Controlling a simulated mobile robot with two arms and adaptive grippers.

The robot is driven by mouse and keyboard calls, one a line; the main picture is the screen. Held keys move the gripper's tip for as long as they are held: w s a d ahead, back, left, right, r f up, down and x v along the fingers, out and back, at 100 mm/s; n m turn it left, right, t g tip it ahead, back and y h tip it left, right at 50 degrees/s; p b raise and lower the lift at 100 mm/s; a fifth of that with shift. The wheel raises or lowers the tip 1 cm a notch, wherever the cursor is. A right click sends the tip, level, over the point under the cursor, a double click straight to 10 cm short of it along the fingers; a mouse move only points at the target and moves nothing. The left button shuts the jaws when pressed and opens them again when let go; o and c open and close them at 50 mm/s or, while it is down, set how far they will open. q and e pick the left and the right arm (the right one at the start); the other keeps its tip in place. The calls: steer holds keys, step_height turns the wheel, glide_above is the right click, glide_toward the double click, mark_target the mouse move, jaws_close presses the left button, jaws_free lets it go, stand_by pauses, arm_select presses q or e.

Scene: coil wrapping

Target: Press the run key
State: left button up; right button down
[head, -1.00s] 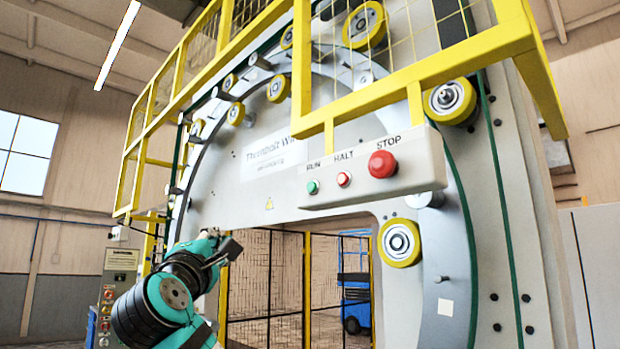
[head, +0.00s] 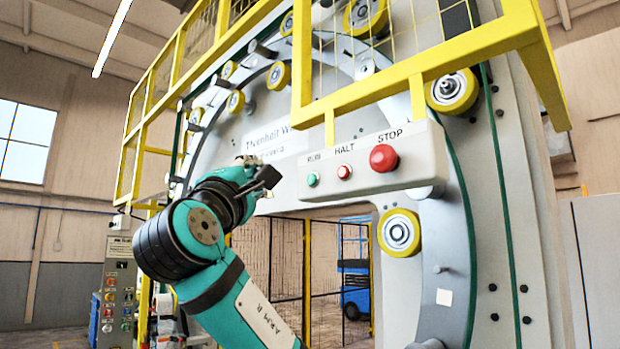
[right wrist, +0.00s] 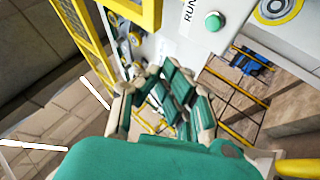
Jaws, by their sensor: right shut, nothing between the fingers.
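The run key is a green round button (head: 312,179) at the left end of a pale control box (head: 415,183) under a yellow guard rail. It also shows in the right wrist view (right wrist: 213,20), beside the RUN lettering. On the same box are a small red HALT button (head: 344,172) and a large red STOP button (head: 383,158). My right gripper (head: 270,178) is shut and empty, to the left of the run key in the picture and apart from it. In the right wrist view its closed fingers (right wrist: 164,74) lie below and left of the key. My left gripper is not in view.
The yellow guard frame (head: 440,67) runs just above the control box. A yellow-rimmed roller (head: 400,232) sits below it on the large ring machine. A separate control cabinet (head: 118,290) stands at the lower left. The space under the box is an open gateway.

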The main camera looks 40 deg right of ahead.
mark_target(312, 179)
steer(key=d, duration=0.7)
steer(key=shift+w+d, duration=0.2)
steer(key=shift+w, duration=0.15)
steer(key=shift+d, duration=0.15)
stand_by(1.0)
steer(key=shift+d, duration=0.3)
